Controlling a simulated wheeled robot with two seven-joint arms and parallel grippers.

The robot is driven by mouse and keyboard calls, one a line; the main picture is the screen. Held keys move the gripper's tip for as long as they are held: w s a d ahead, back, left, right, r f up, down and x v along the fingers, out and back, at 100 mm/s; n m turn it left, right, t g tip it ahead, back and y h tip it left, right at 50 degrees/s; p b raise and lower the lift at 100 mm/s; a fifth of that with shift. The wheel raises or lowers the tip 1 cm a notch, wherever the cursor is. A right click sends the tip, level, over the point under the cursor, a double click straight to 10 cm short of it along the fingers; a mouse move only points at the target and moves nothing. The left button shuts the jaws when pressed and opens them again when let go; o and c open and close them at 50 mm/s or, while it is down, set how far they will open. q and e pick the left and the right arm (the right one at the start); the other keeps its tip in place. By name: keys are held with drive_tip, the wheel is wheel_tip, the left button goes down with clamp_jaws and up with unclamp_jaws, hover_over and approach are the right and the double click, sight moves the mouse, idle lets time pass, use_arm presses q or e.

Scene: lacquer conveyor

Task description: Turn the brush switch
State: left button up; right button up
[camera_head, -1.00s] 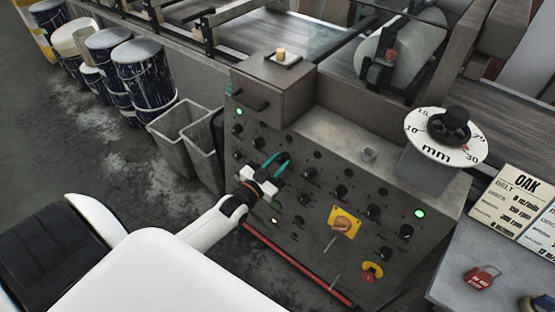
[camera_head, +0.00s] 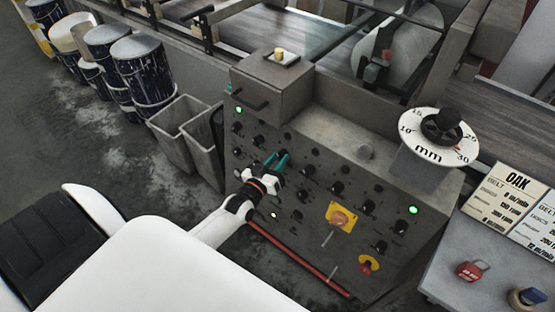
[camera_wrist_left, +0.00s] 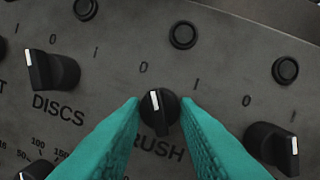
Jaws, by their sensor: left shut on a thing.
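The brush switch (camera_wrist_left: 160,110) is a black rotary knob with a white pointer line, on the grey control panel (camera_head: 318,215). In the left wrist view its label is partly hidden and reads "RUSH". It sits between the marks 0 and I, and its pointer line tilts slightly left of straight up, toward the 0. My left gripper (camera_head: 278,162) has teal fingers and reaches the panel's left part in the head view. In the left wrist view its fingertips (camera_wrist_left: 160,105) are shut on the brush switch, one on each side. My right gripper is not in view.
The discs knob (camera_wrist_left: 52,72) is left of the brush switch, another knob (camera_wrist_left: 272,148) is right, and round buttons (camera_wrist_left: 183,35) are above. A yellow-plated switch (camera_head: 340,217) and a millimetre dial (camera_head: 440,135) are further right. Grey bins (camera_head: 190,135) stand left of the panel.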

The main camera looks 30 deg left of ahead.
use_arm(q)
drive_tip(key=o, duration=1)
drive_tip(key=shift+c, duration=0.2)
drive_tip(key=shift+s, duration=0.15)
drive_tip(key=s, duration=1.1)
drive_tip(key=shift+s+d, duration=0.2)
drive_tip(key=shift+s, duration=0.2)
